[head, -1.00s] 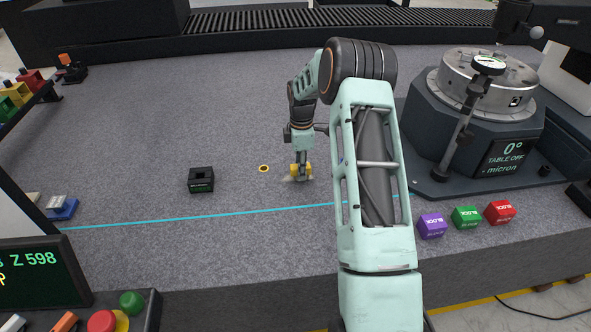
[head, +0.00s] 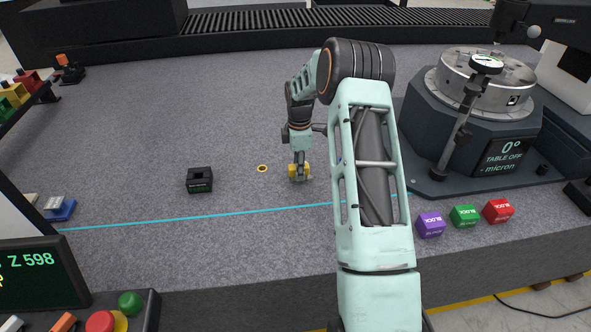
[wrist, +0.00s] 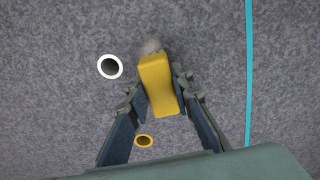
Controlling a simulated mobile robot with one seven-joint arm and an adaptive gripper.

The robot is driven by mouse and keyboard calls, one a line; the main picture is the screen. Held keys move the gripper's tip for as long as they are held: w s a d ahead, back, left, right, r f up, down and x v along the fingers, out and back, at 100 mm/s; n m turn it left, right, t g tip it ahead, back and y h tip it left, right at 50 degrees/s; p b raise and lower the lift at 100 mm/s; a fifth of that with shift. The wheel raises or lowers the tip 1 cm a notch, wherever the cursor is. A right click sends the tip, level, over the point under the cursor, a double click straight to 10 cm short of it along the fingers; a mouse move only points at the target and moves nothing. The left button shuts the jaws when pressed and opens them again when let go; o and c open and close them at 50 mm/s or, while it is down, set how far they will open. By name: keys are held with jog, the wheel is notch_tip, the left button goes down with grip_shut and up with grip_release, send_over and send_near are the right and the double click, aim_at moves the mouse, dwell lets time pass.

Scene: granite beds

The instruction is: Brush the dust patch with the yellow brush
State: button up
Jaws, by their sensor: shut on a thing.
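My gripper (wrist: 153,95) is shut on the yellow brush (wrist: 158,82), with one finger on each side of its block. In the head view, the yellow brush (head: 306,170) is low at the granite surface, below my wrist. A small pale tuft or patch shows at the far end of the brush in the wrist view; I cannot tell whether it is bristles or dust. No separate dust patch is clear in either view now. Whether the brush touches the granite is hidden.
A yellow-rimmed hole (head: 262,169) and a black slotted block (head: 200,180) lie left of the brush. A white-rimmed hole (wrist: 110,66) shows in the wrist view. A cyan line (head: 200,218) crosses in front. Purple (head: 430,225), green and red blocks and a rotary table (head: 480,130) stand right.

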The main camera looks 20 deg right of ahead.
jog(key=shift+w+a+f, duration=0.1)
jog(key=shift+w+a, duration=0.05)
jog(key=shift+a, duration=1.05)
dwell(0.4)
jog(key=shift+r+p, duration=0.55)
jog(key=shift+r, duration=0.4)
